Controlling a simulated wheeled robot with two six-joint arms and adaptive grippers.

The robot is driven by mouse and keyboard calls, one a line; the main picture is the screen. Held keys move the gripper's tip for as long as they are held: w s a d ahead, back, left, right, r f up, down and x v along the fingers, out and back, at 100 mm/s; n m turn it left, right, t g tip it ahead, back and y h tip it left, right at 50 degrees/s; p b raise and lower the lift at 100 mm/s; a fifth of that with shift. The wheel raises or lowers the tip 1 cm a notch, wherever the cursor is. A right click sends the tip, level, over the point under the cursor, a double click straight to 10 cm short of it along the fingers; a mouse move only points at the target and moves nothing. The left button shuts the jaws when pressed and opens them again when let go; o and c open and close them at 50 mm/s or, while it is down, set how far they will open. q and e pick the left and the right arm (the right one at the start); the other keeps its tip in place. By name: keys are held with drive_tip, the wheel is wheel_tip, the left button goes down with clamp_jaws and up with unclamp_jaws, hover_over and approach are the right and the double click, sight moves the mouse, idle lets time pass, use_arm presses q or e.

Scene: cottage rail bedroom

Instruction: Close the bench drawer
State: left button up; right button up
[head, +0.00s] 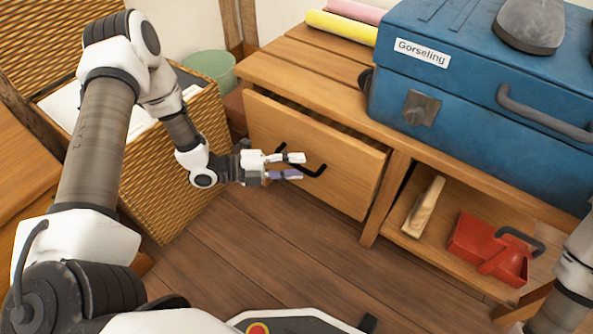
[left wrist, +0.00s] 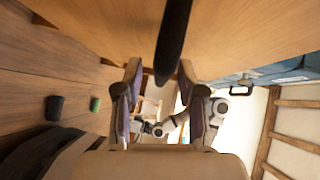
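The bench drawer (head: 315,158) stands partly out of the wooden bench (head: 300,65), with a dark gap showing behind its front. Its black bar handle (head: 317,171) is on the drawer front and shows in the left wrist view as a dark bar (left wrist: 172,42). My left gripper (head: 302,166) is open at the handle, with one finger on each side of it in the head view. In the left wrist view the bar lies in line with the gap between the fingers (left wrist: 160,78). I cannot tell whether they touch it. My right gripper is out of view.
A blue case (head: 460,100) and rolled mats (head: 342,27) lie on the bench top. A red dustpan (head: 488,247) and a wooden-handled brush (head: 424,207) lie in the open shelf. A wicker basket (head: 170,190) stands left of the drawer.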

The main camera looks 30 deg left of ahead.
sight(306, 154)
use_arm(q)
drive_tip(key=shift+w+d, duration=0.2)
drive_tip(key=shift+d, duration=0.1)
clamp_jaws()
drive_tip(key=w, duration=0.2)
drive_tip(key=w+b, duration=0.1)
drive_tip(key=w, duration=0.1)
drive_tip(key=shift+d+f, duration=0.1)
drive_tip(key=shift+d, duration=0.2)
drive_tip(key=shift+w+a, duration=0.1)
drive_tip(key=shift+c, duration=1.8)
unclamp_jaws()
drive_tip(key=shift+r, duration=0.2)
drive_tip(key=o, duration=0.4)
drive_tip(key=shift+w+f, duration=0.1)
drive_tip(key=shift+w, duration=0.05)
drive_tip(key=shift+c, duration=0.2)
